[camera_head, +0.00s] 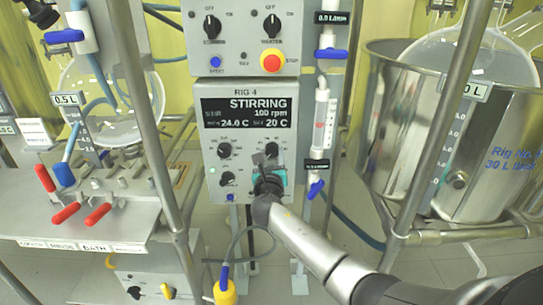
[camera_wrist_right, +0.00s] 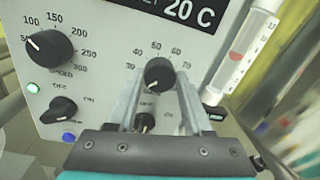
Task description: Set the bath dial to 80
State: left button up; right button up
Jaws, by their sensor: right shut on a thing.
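The bath dial (camera_wrist_right: 160,72) is a round black knob on the grey panel, with a scale showing 30, 40, 50, 60 and 70 around its top. A pale mark on it points to the lower left. My right gripper (camera_wrist_right: 160,80) has one finger on each side of the knob and is shut on it. In the head view my right gripper (camera_head: 270,168) reaches the panel from below and covers much of the lower right controls. The rig display (camera_head: 249,112) reads STIRRING, 100 rpm, 24.0 C and set 20 C. My left gripper is not in view.
The speed dial (camera_wrist_right: 49,47) and a smaller black switch (camera_wrist_right: 62,107) by a green lamp sit left of the bath dial. A red stop button (camera_head: 271,60) is above. Metal posts, a glass tube (camera_head: 320,115) and a steel pot (camera_head: 400,130) stand to the right.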

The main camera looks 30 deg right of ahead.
grip_shut()
